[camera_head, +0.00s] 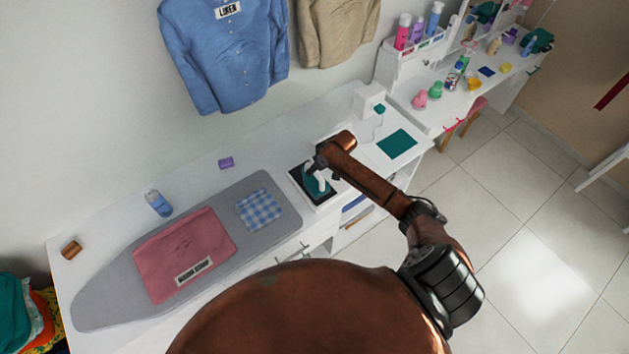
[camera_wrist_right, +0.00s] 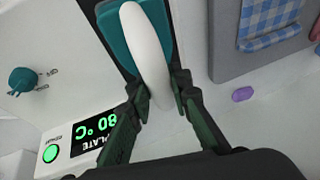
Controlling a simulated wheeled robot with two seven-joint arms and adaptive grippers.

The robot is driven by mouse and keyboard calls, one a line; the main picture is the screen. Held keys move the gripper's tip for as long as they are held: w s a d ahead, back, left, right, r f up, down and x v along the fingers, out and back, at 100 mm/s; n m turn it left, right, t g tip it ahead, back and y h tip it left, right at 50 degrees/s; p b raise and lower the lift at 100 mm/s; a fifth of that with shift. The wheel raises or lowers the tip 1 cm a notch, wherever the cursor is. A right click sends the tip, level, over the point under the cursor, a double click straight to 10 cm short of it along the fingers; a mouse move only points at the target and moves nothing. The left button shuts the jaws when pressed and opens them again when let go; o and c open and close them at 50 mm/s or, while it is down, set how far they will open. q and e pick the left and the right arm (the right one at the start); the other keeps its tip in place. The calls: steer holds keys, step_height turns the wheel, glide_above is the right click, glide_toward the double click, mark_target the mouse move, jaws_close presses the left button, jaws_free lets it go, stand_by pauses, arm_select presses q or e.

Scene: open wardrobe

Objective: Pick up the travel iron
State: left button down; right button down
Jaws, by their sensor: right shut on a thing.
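The travel iron (camera_head: 317,184), teal with a white handle, sits on a dark pad (camera_head: 297,178) on the white counter, just right of the ironing board. In the right wrist view the iron's white handle (camera_wrist_right: 146,50) runs between the fingers, with its teal body (camera_wrist_right: 159,16) beyond. My right gripper (camera_head: 318,165) reaches down to the iron from above, and in the wrist view its fingers (camera_wrist_right: 160,105) are shut on the handle. Whether the iron is clear of the pad cannot be told. My left gripper is not in view.
The grey ironing board (camera_head: 120,292) holds a pink folded garment (camera_head: 186,254) and a blue checked cloth (camera_head: 261,209). A blue spray bottle (camera_head: 158,203) and a purple block (camera_head: 226,163) stand behind it. A teal mat (camera_head: 397,144) lies to the right.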

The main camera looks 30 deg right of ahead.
steer(key=shift+w+r, duration=0.15)
steer(key=shift+r, duration=0.05)
steer(key=shift+r, duration=0.25)
step_height(320, 180, up, 2)
steer(key=shift+r, duration=0.1)
steer(key=s+a+r+b, duration=0.2)
steer(key=s+a+r, duration=0.6)
steer(key=s+r, duration=0.2)
steer(key=shift+s, duration=0.85)
steer(key=shift+b, duration=0.35)
